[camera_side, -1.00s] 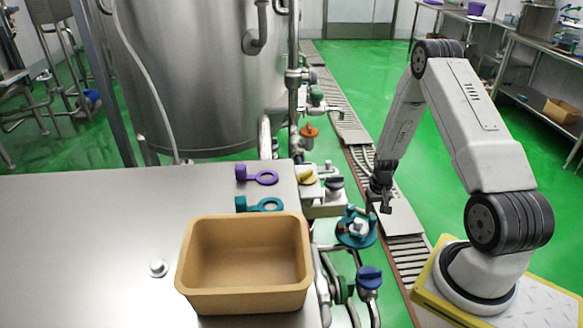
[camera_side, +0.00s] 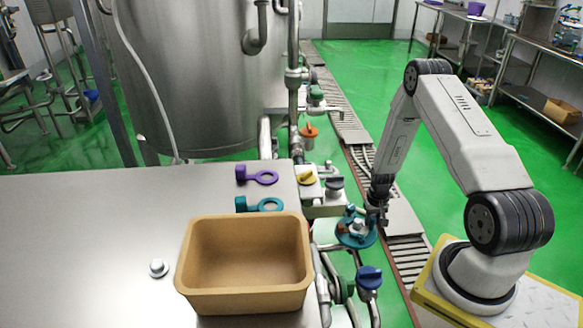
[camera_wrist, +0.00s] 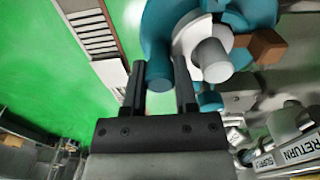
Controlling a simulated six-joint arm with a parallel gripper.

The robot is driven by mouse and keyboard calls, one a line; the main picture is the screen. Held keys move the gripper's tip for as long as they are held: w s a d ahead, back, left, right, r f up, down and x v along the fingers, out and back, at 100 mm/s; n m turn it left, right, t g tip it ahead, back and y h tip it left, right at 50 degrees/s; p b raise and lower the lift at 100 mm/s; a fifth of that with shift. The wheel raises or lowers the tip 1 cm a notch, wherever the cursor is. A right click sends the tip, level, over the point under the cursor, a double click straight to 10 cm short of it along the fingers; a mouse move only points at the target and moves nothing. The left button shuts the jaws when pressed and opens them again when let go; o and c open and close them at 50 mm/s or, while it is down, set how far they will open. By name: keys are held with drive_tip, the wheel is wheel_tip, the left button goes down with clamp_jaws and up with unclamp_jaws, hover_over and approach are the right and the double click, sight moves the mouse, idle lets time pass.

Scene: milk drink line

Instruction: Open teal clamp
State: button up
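The teal clamp (camera_side: 356,237) sits around a pale pipe fitting (camera_side: 358,226) on the pipework right of the table. In the wrist view the teal clamp (camera_wrist: 158,30) curves around the pale fitting, with a short teal knob end (camera_wrist: 159,79) and a brown block (camera_wrist: 266,46). My gripper (camera_side: 377,215) is at the clamp's right side, pointing down. In the wrist view my gripper (camera_wrist: 161,72) has its two dark fingers apart, with the teal knob end showing between them. I cannot tell whether either finger touches it.
A tan bin (camera_side: 245,303) stands on the steel table (camera_side: 90,240). Purple (camera_side: 262,178) and teal (camera_side: 264,204) ring-ended pieces lie behind it. A blue-handled valve (camera_side: 369,278) and pipes are close in front of the clamp. Open green floor (camera_side: 440,175) lies to the right.

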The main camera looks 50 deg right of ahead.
clamp_jaws()
idle(1.2)
